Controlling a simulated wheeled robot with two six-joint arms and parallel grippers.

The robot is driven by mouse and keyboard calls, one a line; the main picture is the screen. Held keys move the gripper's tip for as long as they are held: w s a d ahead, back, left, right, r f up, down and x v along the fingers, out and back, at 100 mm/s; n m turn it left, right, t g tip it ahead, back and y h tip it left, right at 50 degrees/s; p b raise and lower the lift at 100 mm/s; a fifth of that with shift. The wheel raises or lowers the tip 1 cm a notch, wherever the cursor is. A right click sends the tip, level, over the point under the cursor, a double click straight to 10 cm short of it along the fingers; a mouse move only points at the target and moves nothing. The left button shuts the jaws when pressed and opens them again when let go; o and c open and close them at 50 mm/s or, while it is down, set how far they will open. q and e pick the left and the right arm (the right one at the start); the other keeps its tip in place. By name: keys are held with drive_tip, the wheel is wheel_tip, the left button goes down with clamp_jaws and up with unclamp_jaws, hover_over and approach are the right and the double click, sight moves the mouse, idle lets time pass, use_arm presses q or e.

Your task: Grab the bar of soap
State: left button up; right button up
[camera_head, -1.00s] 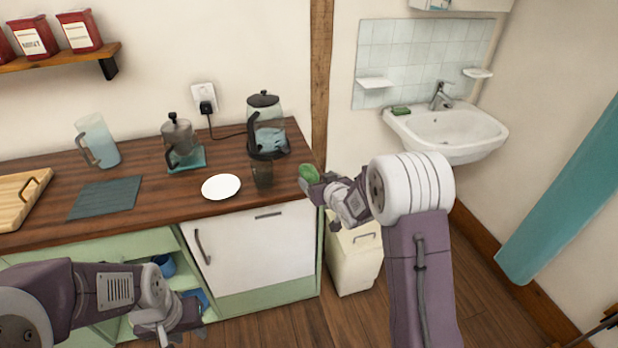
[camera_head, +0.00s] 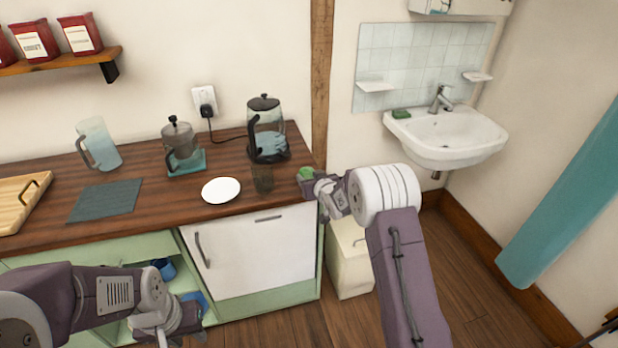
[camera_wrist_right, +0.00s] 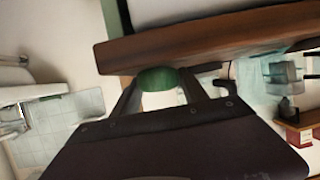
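A rounded green thing that looks like the bar of soap (camera_head: 306,173) is at the tip of my right gripper (camera_head: 313,182), by the counter's right front corner. In the right wrist view the soap (camera_wrist_right: 157,78) sits between the two fingertips of my right gripper (camera_wrist_right: 158,84), which appear to be shut on it. A second, flatter green block (camera_head: 401,114) lies on the sink's left back rim, apart from both grippers. My left gripper (camera_head: 182,334) is low in front of the open shelves, its fingers apart and empty, partly cut off by the frame's bottom edge.
The wooden counter (camera_head: 150,203) holds a white plate (camera_head: 221,190), a glass (camera_head: 263,178), a kettle (camera_head: 267,130), a French press (camera_head: 180,148) and a jug (camera_head: 99,147). The white sink (camera_head: 450,135) is at right.

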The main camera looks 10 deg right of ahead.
sight(310, 176)
drive_tip(key=c, duration=0.6)
wheel_tip(310, 176, up, 9)
drive_tip(key=shift+r+p, duration=0.1)
drive_tip(key=shift+p, duration=0.8)
drive_tip(key=shift+r, duration=0.4)
